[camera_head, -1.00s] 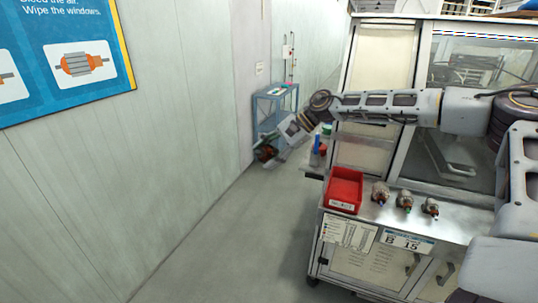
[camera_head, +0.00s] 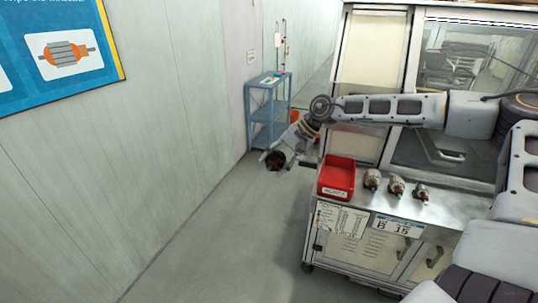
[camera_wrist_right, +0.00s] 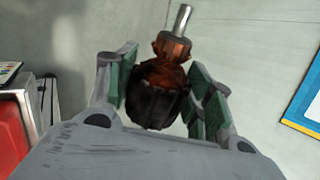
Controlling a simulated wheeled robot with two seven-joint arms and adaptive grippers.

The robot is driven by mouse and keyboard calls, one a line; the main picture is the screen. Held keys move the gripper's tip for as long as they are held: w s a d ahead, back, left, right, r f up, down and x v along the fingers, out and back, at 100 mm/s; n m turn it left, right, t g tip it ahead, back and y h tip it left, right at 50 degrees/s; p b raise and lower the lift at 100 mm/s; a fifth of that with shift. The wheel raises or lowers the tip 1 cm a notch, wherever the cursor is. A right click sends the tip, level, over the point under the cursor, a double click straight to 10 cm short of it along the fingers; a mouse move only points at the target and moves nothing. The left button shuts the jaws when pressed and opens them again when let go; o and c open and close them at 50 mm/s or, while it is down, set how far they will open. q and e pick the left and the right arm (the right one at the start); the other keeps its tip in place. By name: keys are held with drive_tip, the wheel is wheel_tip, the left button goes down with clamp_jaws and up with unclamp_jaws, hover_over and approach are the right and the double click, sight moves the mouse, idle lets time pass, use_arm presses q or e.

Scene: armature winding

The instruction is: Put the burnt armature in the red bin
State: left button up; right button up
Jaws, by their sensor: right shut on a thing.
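The burnt armature (camera_wrist_right: 158,100), blackened in the middle with a copper-brown end and a bare steel shaft, is held between the green pads of my right gripper (camera_wrist_right: 168,88). In the head view the armature (camera_head: 275,160) is a small dark shape at the tip of my right gripper (camera_head: 279,157). It hangs in the air left of the bench, over the floor and apart from the bin. The red bin (camera_head: 337,192) stands at the left end of the steel bench top, with a white label on its front. Its inside looks empty. My left gripper is out of view.
Several other armatures (camera_head: 396,186) stand in a row right of the bin on the bench (camera_head: 455,203). A glazed cabinet (camera_head: 470,60) rises behind. A blue shelf stand (camera_head: 268,108) stands by the wall. The floor (camera_head: 225,225) left of the bench is clear.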

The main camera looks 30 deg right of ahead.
drive_tip(key=shift+s+d+f+t+h, duration=0.25)
drive_tip(key=shift+s+f, duration=0.1)
drive_tip(key=shift+s, duration=0.1)
drive_tip(key=shift+s+d+f+t+h, duration=0.15)
drive_tip(key=shift+s+d+f+t, duration=0.1)
drive_tip(key=shift+s+f, duration=0.15)
drive_tip(key=shift+s, duration=0.15)
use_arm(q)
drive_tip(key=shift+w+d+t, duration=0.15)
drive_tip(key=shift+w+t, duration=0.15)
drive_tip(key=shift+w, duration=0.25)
use_arm(e)
drive_tip(key=shift+f+t, duration=0.1)
drive_tip(key=shift+t, duration=0.2)
drive_tip(key=shift+n+h, duration=0.3)
drive_tip(key=shift+h, duration=0.3)
